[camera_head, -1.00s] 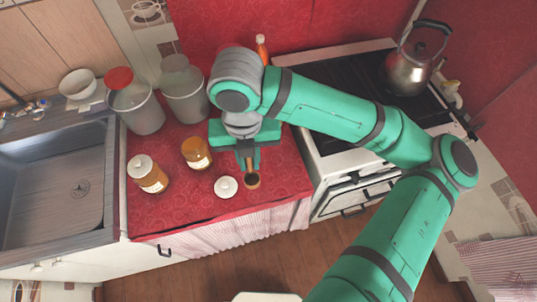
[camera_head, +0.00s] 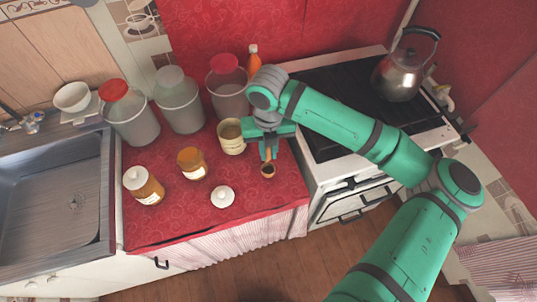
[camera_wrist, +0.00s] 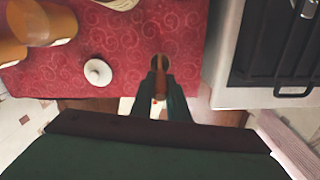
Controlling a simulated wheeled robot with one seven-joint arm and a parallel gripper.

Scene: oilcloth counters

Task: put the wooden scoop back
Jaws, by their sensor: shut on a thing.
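The wooden scoop (camera_head: 268,171) is small and brown, with a dark hollow bowl. My gripper (camera_head: 269,157) is shut on its handle and points down over the right part of the red counter, near the stove. In the wrist view the scoop (camera_wrist: 160,64) extends beyond the fingertips (camera_wrist: 160,78). I cannot tell its exact height above the cloth. A cream jar (camera_head: 231,138) stands without a lid just left of my gripper. A round white lid with a knob (camera_head: 222,197) lies on the counter in front of it, also in the wrist view (camera_wrist: 97,72).
An amber jar (camera_head: 192,164) and a white-lidded jar (camera_head: 144,186) stand to the left. Large canisters (camera_head: 180,102) and an orange bottle (camera_head: 253,60) stand behind. The stove (camera_head: 338,135) with a kettle (camera_head: 403,70) is right, the sink (camera_head: 62,205) left. The front right counter is clear.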

